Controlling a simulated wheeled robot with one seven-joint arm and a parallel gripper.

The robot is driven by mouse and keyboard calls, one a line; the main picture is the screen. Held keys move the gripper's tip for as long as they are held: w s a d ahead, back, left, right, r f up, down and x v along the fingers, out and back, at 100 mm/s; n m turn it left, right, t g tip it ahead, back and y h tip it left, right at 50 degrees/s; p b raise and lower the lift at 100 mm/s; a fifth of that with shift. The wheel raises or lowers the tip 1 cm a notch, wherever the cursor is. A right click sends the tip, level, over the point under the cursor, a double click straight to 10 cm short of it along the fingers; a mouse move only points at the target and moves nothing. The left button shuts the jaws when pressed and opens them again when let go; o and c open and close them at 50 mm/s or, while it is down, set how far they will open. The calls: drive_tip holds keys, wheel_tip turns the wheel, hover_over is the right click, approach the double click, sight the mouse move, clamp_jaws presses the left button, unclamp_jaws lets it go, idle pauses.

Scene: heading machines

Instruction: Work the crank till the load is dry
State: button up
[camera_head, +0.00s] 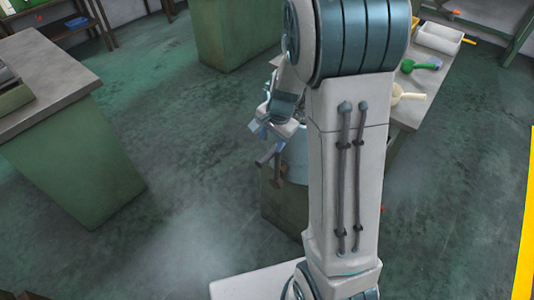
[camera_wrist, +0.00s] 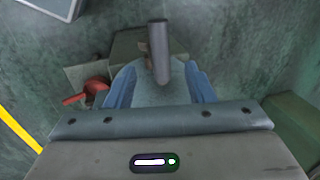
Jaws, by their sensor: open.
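The crank (camera_head: 268,158) shows in the head view as a dark bar with a grip, at the left side of a pale drum (camera_head: 298,158) on a green base (camera_head: 283,205). My arm hides much of this machine. In the wrist view the crank's grey cylindrical grip (camera_wrist: 159,48) stands between and slightly beyond my blue fingertips. My gripper (camera_head: 259,130) is open, just above the crank in the head view; it also shows in the wrist view (camera_wrist: 162,78). I cannot tell whether a finger touches the grip. The load inside the drum is not visible.
A red part (camera_wrist: 86,91) lies left of the fingers in the wrist view. A grey-topped green bench (camera_head: 70,130) stands at left. Behind my arm, a table (camera_head: 408,111) carries a green scoop (camera_head: 415,66) and a white tray (camera_head: 439,38). Open floor lies between bench and machine.

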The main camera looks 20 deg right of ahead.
sight(267, 155)
drive_tip(key=f, duration=0.2)
drive_tip(key=w+f, duration=0.1)
drive_tip(key=f, duration=0.2)
drive_tip(key=a+f, duration=0.1)
drive_tip(key=f, duration=0.2)
drive_tip(key=shift+w, duration=0.15)
drive_tip(key=shift+f, duration=0.1)
clamp_jaws()
